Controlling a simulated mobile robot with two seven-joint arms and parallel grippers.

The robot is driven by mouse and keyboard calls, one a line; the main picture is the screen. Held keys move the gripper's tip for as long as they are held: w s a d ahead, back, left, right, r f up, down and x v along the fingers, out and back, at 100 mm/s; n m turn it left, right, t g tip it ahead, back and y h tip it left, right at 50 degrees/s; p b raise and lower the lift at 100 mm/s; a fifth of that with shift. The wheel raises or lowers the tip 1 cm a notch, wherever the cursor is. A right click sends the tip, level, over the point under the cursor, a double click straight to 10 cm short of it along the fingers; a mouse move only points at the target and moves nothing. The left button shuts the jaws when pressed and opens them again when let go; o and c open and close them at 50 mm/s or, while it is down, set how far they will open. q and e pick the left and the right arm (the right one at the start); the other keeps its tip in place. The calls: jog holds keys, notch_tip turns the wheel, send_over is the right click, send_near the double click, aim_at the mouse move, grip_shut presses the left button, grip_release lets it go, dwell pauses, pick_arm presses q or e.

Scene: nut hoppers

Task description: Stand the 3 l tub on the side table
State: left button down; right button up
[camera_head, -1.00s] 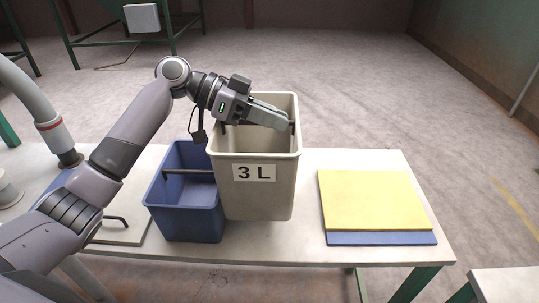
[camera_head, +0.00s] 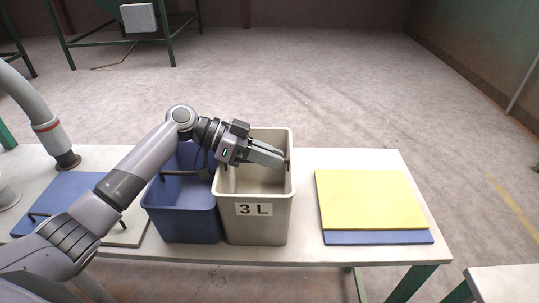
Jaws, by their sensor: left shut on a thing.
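The 3 l tub (camera_head: 258,230) is a beige open bin with a white "3 L" label, upright at the middle of the white table. My left gripper (camera_head: 278,159) is over its open top, shut on the tub, with the fingers at the bar across its mouth; the fingers hide much of the bar. The tub's base is at the table top or very close to it; I cannot tell if it touches. The corner of another white table (camera_head: 507,284), possibly the side table, shows at the lower right. My right gripper is not in view.
A blue tub (camera_head: 183,225) stands close against the left of the beige one. Yellow (camera_head: 370,198) and blue boards lie stacked on the right of the long table (camera_head: 300,258). A blue lid with a handle (camera_head: 60,195) lies at the left. The visible corner is bare.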

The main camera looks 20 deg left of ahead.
pick_arm(q)
jog(key=c, duration=1.1)
grip_release()
jog(key=shift+r, duration=0.1)
jog(key=b+v, duration=0.2)
jog(key=v, duration=1)
